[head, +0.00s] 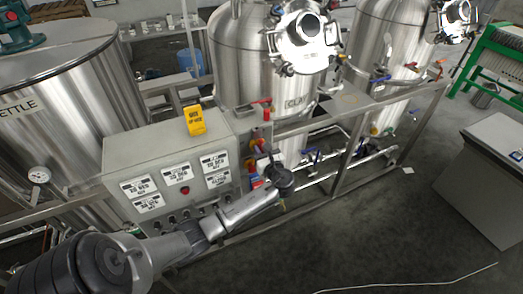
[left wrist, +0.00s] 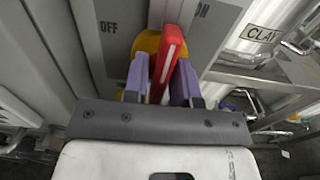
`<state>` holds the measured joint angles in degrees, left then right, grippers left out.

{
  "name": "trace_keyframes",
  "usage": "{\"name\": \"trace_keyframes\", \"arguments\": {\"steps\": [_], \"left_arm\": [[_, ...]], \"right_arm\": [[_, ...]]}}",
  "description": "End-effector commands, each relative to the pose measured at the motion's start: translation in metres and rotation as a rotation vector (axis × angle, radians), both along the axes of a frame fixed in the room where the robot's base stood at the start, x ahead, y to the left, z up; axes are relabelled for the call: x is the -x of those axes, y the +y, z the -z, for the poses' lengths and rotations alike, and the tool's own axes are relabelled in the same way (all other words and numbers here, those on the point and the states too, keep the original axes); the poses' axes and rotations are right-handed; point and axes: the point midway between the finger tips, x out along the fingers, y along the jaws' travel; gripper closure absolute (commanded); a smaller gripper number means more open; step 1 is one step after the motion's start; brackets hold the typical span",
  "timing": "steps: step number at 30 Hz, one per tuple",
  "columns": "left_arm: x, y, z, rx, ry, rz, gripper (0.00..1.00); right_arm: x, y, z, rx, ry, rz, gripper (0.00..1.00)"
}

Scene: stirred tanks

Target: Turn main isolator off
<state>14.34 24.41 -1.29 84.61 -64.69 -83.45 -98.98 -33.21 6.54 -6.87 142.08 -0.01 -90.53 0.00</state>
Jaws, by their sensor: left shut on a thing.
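The main isolator has a red handle (left wrist: 167,55) on a yellow round base (left wrist: 147,42), set on a grey plate marked OFF (left wrist: 108,27) at left and ON at right. The handle stands nearly upright between the two words, leaning slightly right. My left gripper (left wrist: 160,78) is shut on the red handle, with a purple finger on each side. In the head view my left gripper (head: 272,168) is at the right end of the grey control cabinet (head: 185,150), by red and yellow parts (head: 257,146); it partly hides the isolator. My right gripper is not in view.
A yellow device (head: 194,120) stands on the cabinet top. A steel kettle (head: 55,95) is at left, and steel tanks (head: 245,55) stand behind a pipe frame (head: 345,150). A grey bench (head: 480,190) is at right. The floor between is mostly clear.

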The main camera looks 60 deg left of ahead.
Motion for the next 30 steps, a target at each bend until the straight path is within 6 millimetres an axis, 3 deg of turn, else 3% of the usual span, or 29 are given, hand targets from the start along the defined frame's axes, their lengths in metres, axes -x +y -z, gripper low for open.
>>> {"name": "trace_keyframes", "arguments": {"steps": [3,14,30], "left_arm": [[0.0000,-0.0002,0.0000,0.000,0.000,0.000,0.98],[0.0005,-0.0001,-0.0001,0.010,-0.089,-0.001,0.98],[0.0015,-0.0004,0.0022,0.057,-0.573,-0.001,0.98]], "right_arm": [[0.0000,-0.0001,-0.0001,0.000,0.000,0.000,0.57],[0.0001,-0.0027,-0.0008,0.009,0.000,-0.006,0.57],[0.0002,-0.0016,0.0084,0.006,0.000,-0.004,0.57]]}}
